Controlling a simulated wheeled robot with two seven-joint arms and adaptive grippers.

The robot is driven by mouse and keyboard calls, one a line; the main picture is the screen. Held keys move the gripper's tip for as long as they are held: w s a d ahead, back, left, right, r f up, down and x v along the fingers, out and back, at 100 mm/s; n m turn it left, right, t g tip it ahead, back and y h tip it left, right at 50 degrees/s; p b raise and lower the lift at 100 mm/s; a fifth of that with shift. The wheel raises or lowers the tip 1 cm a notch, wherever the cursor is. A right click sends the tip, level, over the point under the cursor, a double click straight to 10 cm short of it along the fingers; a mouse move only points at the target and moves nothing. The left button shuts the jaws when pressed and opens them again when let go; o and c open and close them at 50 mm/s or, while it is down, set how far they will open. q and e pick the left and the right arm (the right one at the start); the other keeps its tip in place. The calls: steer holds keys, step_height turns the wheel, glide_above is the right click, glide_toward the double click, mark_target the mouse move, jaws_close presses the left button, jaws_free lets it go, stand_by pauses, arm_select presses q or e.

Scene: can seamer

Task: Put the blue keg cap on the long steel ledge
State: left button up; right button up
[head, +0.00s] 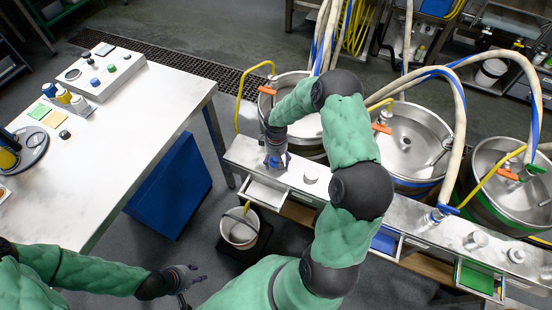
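The long steel ledge (340,190) runs diagonally from the middle to the lower right, in front of the kegs. My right gripper (277,162) points down at the ledge's left end, close above or touching it.
Steel kegs (408,140) with hoses stand behind the ledge. Metal fittings stand on it, and an open white drawer (263,193), a blue drawer (384,242) and a green drawer (477,278) project below. The white table (130,130) is left.

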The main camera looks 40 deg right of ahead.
mark_target(276, 159)
steer(key=shift+r, duration=0.15)
steer(key=shift+r, duration=0.35)
step_height(276, 159, up, 11)
steer(key=p, duration=0.5)
steer(key=s+a+f+y, duration=0.25)
steer(key=a+f, duration=0.25)
steer(key=a, duration=0.4)
steer(key=s+a+f+y, duration=0.1)
steer(key=s+a+f, duration=0.3)
steer(key=a, duration=0.5)
steer(key=s+a+f+m, duration=0.3)
steer(key=s+a+f, duration=0.1)
steer(key=s+a, duration=0.6)
steer(key=shift+s+f, duration=0.25)
steer(key=shift+f, duration=0.05)
steer(key=shift+y, duration=0.25)
